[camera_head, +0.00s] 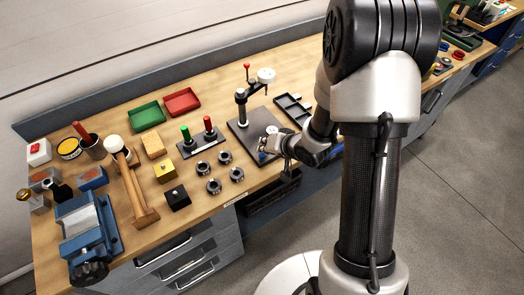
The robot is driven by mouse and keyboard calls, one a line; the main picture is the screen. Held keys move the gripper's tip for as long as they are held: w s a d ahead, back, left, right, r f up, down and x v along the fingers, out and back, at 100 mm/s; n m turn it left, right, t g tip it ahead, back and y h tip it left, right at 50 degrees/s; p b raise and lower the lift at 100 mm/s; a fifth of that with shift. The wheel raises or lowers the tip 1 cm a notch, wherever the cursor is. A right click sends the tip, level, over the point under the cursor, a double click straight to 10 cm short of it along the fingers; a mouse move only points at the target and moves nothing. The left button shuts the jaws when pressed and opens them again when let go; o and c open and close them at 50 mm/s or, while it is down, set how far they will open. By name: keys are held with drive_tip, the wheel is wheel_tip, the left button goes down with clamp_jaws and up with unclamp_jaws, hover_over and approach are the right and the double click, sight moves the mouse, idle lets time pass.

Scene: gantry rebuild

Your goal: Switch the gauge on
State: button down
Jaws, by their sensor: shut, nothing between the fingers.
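A stand (241,104) with a dark upright column rises from a dark flat plate (238,131) near the middle of the bench. A round white gauge-like head (266,75) sits on its arm at the top, and a red-tipped lever stands beside it. A smaller round white piece (272,130) shows low over the plate, just behind my gripper; I cannot tell if it is part of the gauge. The gauge's switch is too small to make out.
Green (146,115) and red (182,101) trays lie behind the stand's left. A block with green and red handles (202,144) and several dark rings (214,186) lie left of the plate. A dark compartment tray (291,110) is close on the right, partly hidden by my arm.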

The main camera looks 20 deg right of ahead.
drive_tip(key=shift+r, duration=0.15)
wheel_tip(320, 180, up, 6)
drive_tip(key=p, duration=0.6)
idle(0.5)
drive_tip(key=s+d+r+n+h+b, duration=0.1)
drive_tip(key=s+d+r+h, duration=0.1)
drive_tip(key=r, duration=0.3)
drive_tip(key=s+d+r+g+h+b, duration=0.1)
drive_tip(key=s+d+r, duration=0.15)
drive_tip(key=r, duration=0.25)
drive_tip(key=s+d+r+n+h+b, duration=0.1)
drive_tip(key=s+r+h, duration=0.1)
drive_tip(key=s+r, duration=0.15)
drive_tip(key=s+a+r+n+g+b, duration=0.1)
drive_tip(key=s+a+r, duration=0.1)
drive_tip(key=s, duration=0.8)
drive_tip(key=s+a+r+n+g+y+b, duration=0.1)
drive_tip(key=s+a+r, duration=0.2)
drive_tip(key=s, duration=0.7)
drive_tip(key=shift+a+r+g, duration=0.25)
drive_tip(key=shift+a+g, duration=0.15)
drive_tip(key=shift+a, duration=0.3)
